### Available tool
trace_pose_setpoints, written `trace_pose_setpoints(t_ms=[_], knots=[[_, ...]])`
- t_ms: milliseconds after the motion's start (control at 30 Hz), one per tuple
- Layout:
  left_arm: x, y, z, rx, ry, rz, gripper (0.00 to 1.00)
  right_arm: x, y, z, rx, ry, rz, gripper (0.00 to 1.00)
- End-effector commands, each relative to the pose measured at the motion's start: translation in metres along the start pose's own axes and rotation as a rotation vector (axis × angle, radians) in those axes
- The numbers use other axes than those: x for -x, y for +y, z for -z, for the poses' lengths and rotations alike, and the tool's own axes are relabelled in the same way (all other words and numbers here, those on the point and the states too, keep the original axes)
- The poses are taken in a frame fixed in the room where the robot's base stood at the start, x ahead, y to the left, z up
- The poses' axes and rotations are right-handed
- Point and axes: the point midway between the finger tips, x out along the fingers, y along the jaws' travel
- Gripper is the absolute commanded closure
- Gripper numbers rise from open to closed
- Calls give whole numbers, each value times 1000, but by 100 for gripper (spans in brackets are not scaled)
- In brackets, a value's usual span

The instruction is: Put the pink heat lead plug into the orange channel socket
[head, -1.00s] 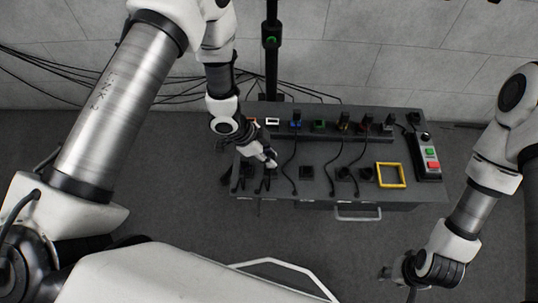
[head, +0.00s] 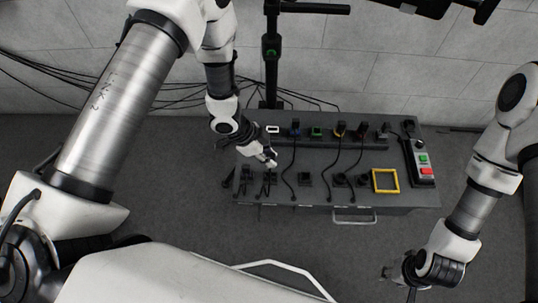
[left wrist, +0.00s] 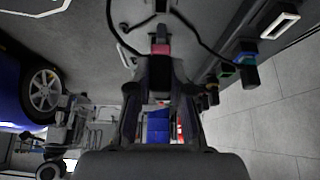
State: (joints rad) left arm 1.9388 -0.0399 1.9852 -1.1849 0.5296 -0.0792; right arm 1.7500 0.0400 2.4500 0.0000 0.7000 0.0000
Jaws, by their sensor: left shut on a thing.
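My left gripper (head: 270,161) is over the left part of the grey bench. In the left wrist view its fingers (left wrist: 160,66) are shut on the pink plug (left wrist: 161,50), which has a black body and a dark lead. I cannot tell whether the plug is clear of the bench top.
The bench (head: 222,203) has a back row with white (head: 272,128), blue (head: 294,130) and green (head: 317,132) sockets. Several dark leads cross its top. A yellow frame (head: 376,187) and a red and green button box (head: 425,181) are at the right. A black post stands behind.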

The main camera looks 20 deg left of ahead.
Motion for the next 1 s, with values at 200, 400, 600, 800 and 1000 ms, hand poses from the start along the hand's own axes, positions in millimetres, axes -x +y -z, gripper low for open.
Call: trace_pose_setpoints(t_ms=[200,400,600,800,1000], knots=[[0,0,0,0,0,0,100,0,0,0,0,0,0,60],[0,-1,0,0,0,0,100,1,0,0,0,0,0,60],[2,-14,2,1,3,0,100,14,0,0,0,0,0,60],[2,-28,1,0,0,0,100,26,0,0,0,0,0,60],[2,-43,1,0,2,0,100,35,0,0,0,0,0,60]])
